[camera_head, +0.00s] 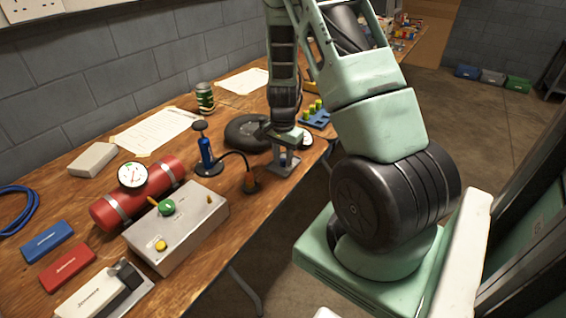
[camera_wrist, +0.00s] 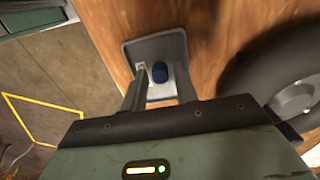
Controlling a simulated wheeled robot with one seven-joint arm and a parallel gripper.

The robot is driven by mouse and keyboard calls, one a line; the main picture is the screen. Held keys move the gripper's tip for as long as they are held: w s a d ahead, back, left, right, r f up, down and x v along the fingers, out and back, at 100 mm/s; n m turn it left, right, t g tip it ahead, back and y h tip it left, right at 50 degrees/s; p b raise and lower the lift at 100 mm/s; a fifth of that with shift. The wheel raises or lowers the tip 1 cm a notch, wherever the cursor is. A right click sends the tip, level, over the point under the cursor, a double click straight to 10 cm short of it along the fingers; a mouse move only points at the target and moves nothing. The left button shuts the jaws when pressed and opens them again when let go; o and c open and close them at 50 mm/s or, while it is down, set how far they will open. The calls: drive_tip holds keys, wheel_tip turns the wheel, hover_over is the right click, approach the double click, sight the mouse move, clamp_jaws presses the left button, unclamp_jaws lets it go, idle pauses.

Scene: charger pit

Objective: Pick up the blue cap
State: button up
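The blue cap (camera_wrist: 159,71) shows in the wrist view as a small dark-blue rounded piece on a pale block. It is on a grey tray (camera_wrist: 155,47) near the table's front edge. My gripper (camera_wrist: 160,70) is open and points down over the tray, with one finger on each side of the cap and a gap visible on both sides. I cannot tell how far the fingertips reach down beside it. In the head view my gripper (camera_head: 284,153) is over the grey tray (camera_head: 280,170), and the cap is mostly hidden by the fingers.
A black wheel (camera_head: 246,133) lies close behind my gripper. A blue hand pump (camera_head: 206,152) and a control box (camera_head: 178,225) stand to the left. A blue rack with yellow-green pegs (camera_head: 315,116) is behind on the right. The table edge is close by.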

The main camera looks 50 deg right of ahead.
sight(283, 160)
clamp_jaws()
drive_tip(key=shift+r, duration=0.1)
wheel_tip(283, 160, up, 10)
drive_tip(key=shift+p, duration=0.45)
